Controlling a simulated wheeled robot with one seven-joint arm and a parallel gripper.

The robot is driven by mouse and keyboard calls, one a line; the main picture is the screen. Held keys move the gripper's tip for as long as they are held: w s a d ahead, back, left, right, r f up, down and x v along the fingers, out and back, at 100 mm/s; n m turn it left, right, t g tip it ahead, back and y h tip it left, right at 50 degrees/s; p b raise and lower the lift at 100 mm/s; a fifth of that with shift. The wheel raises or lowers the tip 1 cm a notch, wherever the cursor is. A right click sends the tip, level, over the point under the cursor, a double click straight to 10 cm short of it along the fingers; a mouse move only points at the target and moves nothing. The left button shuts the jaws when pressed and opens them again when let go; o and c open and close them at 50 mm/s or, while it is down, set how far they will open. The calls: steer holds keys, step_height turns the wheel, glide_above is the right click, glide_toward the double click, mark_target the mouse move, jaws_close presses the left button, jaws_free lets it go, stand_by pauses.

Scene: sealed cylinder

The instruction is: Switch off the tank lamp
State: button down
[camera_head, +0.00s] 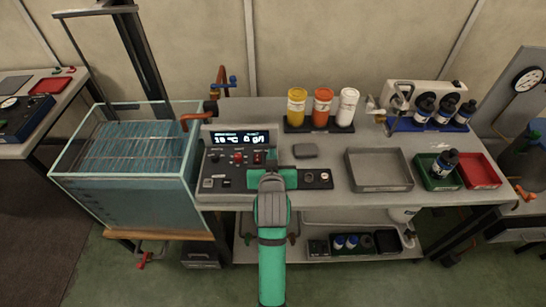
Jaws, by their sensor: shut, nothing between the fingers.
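A control panel (222,170) stands on the bench right of the glass tank (120,165). It has a lit display (240,138), a red knob (238,158), a red switch (258,157) and small buttons low on its left. The switch labels are too small to read. A black overhead fixture (97,10), which may be the tank lamp, hangs above the tank; I cannot tell whether it is lit. My gripper (271,161) is shut and empty at the panel's right side, close to the red switch.
A grey tray (378,170), a green tray (432,178) and a red tray (478,170) lie to the right. A small grey block (305,150) lies right of my gripper.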

steer(key=s, duration=0.9)
steer(key=shift+r, duration=0.4)
steer(key=shift+f, duration=0.1)
steer(key=s+f, duration=1.1)
steer(key=s, duration=0.4)
steer(key=s+r+t, duration=0.1)
steer(key=s+t, duration=0.1)
steer(key=s, duration=1.8)
steer(key=shift+r, duration=0.15)
